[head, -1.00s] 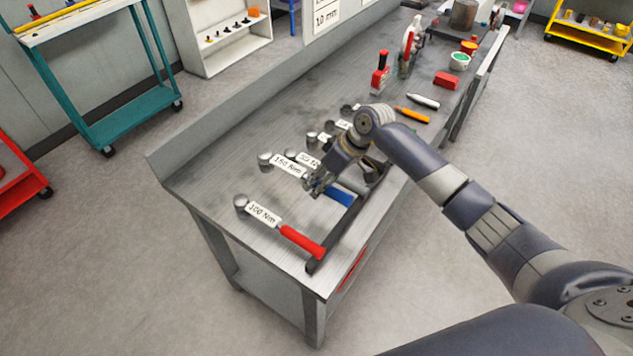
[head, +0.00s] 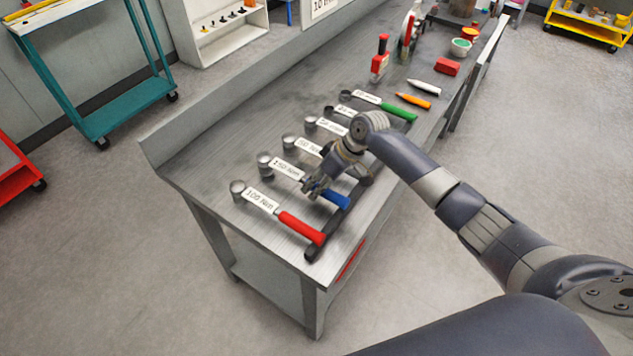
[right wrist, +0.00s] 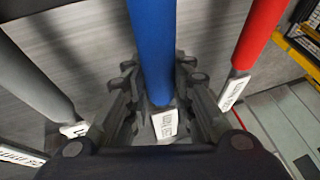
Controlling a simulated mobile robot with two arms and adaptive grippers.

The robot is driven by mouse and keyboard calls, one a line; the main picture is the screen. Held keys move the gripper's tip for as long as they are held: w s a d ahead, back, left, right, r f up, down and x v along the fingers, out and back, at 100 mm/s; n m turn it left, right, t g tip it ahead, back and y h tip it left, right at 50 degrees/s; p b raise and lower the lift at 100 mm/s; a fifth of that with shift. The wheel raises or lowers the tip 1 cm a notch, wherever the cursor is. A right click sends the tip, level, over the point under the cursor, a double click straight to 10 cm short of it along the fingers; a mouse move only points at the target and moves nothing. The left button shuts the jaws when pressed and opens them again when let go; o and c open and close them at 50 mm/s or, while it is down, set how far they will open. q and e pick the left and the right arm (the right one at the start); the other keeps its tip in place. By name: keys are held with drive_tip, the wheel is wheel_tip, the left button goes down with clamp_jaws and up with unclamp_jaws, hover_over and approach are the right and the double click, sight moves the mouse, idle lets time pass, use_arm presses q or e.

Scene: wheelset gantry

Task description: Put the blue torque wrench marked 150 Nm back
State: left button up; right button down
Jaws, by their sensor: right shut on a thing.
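The blue torque wrench (head: 335,198) lies in the row of wrenches on the grey bench, between the red-handled wrench (head: 300,228) and a neighbour with a white label. Its round head points to the back left, and its white label is blurred. My right gripper (head: 312,187) is shut on the wrench near where the handle meets the label. In the right wrist view the blue handle (right wrist: 153,45) runs between the two fingers. A dark rack bar (head: 318,240) runs under the handle ends. I cannot tell whether the wrench rests fully on it. My left gripper is not in view.
The red-handled wrench is close on one side and a grey-handled wrench (right wrist: 35,78) on the other. A green-handled wrench (head: 398,112), an orange marker (head: 413,101) and a red block (head: 446,67) lie farther along the bench. The bench's near-left corner is clear.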

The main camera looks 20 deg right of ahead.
drive_tip(key=shift+f, duration=0.2)
drive_tip(key=shift+f, duration=0.4)
idle(0.3)
drive_tip(key=c, duration=1.4)
unclamp_jaws()
drive_tip(key=shift+o, duration=0.5)
